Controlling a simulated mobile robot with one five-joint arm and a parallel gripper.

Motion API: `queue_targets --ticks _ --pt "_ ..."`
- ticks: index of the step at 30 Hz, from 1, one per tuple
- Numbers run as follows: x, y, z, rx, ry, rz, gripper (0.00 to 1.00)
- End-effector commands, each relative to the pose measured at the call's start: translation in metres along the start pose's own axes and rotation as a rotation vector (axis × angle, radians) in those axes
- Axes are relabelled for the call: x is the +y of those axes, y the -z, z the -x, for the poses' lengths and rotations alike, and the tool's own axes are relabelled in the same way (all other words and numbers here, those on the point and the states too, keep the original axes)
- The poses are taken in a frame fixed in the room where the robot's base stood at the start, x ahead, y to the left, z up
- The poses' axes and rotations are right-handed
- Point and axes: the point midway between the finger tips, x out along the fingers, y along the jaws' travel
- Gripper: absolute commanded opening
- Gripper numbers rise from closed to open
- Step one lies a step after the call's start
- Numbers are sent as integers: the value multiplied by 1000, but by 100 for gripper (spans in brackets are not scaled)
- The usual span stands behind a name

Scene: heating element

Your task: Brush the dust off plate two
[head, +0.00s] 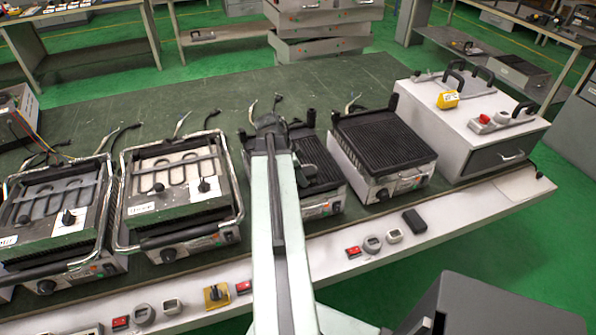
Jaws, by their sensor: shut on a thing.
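A row of heating plates stands on the long bench. Two have pale tops with looped elements: the far-left plate (52,200) and the plate right of it (165,166). The other two have dark ribbed tops: the middle plate (318,150), partly hidden by my arm, and the right plate (385,137). I cannot tell which is plate two, and no dust shows clearly. My gripper (270,126) is at the far end of my arm, over the left edge of the middle plate. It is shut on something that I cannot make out. No brush is clearly visible.
A white box unit (480,130) with handles and a yellow tag stands on the bench's right end. Loose cables lie behind the plates. Small switches, knobs and a black block (414,221) line the pale front edge. The green bench top (180,100) behind is mostly clear.

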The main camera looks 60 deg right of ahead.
Motion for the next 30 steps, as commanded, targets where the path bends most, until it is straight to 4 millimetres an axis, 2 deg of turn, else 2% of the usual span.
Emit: queue_targets --ticks 8,23,30 --pt "1 1 1 -1 -5 -1 11" --pt "0 23 54 -1 -3 0 11" --pt "0 23 55 -1 -3 0 11"
